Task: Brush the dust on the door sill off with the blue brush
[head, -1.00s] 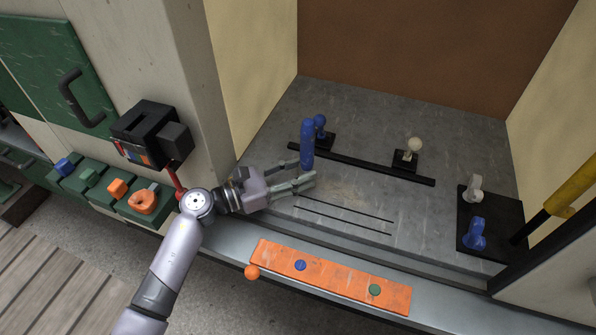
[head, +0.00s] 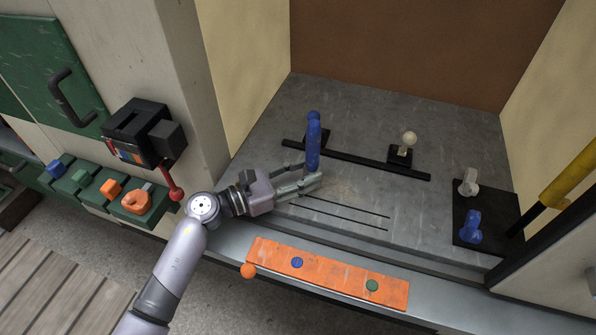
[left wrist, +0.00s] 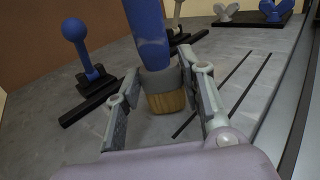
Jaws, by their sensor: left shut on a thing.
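My left gripper (head: 312,184) is shut on the blue brush (head: 313,143), which stands about upright with its handle up. In the left wrist view the brush (left wrist: 148,40) has a grey collar and tan bristles pointing down between my fingers (left wrist: 165,108). I cannot tell whether the bristles touch the floor. A faint tan patch of dust (head: 345,192) lies on the grey sill floor (head: 420,215), just right of the fingertips and near two dark grooves. My right gripper is not in view.
A black rail (head: 385,171) with a white-knobbed lever (head: 408,140) lies behind the brush. A blue-knobbed lever (left wrist: 78,35) stands on it too, mostly hidden by the brush in the head view. An orange plate (head: 330,275) lies in front; a black board (head: 490,205) is at right.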

